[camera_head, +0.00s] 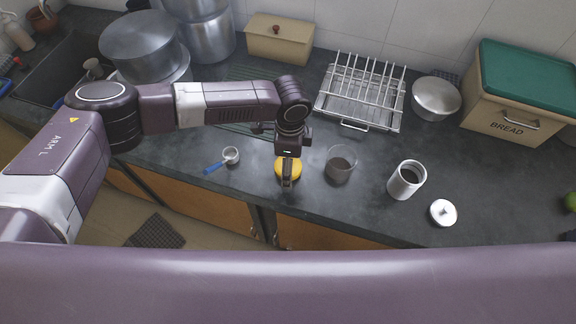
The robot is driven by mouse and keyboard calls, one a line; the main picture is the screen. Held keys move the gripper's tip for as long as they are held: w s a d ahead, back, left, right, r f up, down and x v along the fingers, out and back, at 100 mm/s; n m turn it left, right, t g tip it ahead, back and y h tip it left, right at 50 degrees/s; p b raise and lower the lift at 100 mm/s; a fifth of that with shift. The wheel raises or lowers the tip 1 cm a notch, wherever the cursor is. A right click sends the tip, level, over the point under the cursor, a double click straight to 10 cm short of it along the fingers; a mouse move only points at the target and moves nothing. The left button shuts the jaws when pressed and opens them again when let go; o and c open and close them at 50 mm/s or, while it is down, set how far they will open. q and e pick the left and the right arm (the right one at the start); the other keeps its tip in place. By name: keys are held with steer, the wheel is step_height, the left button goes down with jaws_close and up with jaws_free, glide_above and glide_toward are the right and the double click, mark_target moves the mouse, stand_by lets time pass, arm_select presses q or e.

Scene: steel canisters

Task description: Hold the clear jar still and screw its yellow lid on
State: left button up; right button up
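The clear jar (341,164) stands upright and open on the dark counter, with dark contents low inside. The yellow lid (296,167) is to the left of the jar, apart from it, at the counter's front part. My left gripper (288,185) points down right over the yellow lid and hides its middle. The fingers line up in this view, so I cannot tell whether they are open or shut on the lid, or whether the lid rests on the counter. My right gripper is not in view.
A steel canister (405,181) with dark contents stands open right of the jar, its steel lid (443,212) beside it. A blue-handled scoop (220,161) lies left of the gripper. Behind are a wire rack (362,92), a steel pot (436,97) and a bread box (512,128).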

arm_select(q)
steer(key=c, duration=0.9)
steer(key=shift+r, duration=0.15)
step_height(320, 180, up, 20)
steer(key=b, duration=0.3)
